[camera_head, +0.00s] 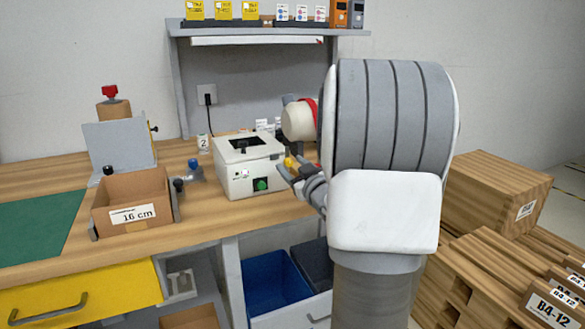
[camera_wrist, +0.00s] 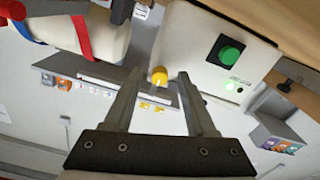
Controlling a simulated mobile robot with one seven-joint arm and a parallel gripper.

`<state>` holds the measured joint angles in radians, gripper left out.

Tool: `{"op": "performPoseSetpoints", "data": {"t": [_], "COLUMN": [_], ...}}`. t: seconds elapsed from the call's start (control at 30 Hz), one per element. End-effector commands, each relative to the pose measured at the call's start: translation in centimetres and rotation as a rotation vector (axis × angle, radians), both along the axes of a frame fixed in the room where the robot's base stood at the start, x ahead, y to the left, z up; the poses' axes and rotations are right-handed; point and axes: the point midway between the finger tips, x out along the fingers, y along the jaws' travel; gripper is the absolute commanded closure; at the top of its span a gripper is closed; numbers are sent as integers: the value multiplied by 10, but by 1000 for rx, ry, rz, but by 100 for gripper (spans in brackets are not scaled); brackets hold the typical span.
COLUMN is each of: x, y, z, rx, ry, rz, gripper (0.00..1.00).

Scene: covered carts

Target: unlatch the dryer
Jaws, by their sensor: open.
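The dryer (camera_head: 235,177) is a white box on the wooden bench, with a dark opening on top and a green button (camera_head: 261,184) on its front. In the wrist view the dryer (camera_wrist: 190,45) fills the upper middle, with its green button (camera_wrist: 229,55) to the right. A yellow knob (camera_wrist: 159,74) shows at the dryer's edge; in the head view a yellow knob (camera_head: 290,162) is at its right side. My gripper (camera_wrist: 158,82) is open, its fingers on either side of the knob in the picture. Contact cannot be told. In the head view my gripper (camera_head: 291,174) is partly hidden by my arm.
A cardboard box marked 16 cm (camera_head: 130,203) and small blue and black knobs stand left of the dryer. A cream cylinder with a red band (camera_head: 298,119) is close above my gripper. Wooden crates (camera_head: 500,190) stand at the right. A shelf (camera_head: 260,31) is behind.

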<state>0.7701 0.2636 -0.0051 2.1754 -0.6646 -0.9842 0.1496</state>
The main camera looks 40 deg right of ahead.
Motion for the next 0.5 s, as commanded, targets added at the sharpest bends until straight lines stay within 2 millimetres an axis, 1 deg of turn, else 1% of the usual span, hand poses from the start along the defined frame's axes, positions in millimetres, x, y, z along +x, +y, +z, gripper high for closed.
{"op": "performPoseSetpoints", "data": {"t": [0.1, 0.17, 0.2, 0.27, 0.4, 0.43, 0.5], "x": [0, 0, 0, 0, -1, -1, -1], "y": [0, 0, 0, 0, 0, 0, 0], "z": [0, 0, 0, 0, 0, 0, 0], "rx": [0, 0, 0, 0, 0, 0, 0], "ry": [0, 0, 0, 1, 1, 1, 1], "rz": [0, 0, 0, 0, 0, 0, 0], "gripper": [44, 54, 62, 72, 98, 100, 100]}}
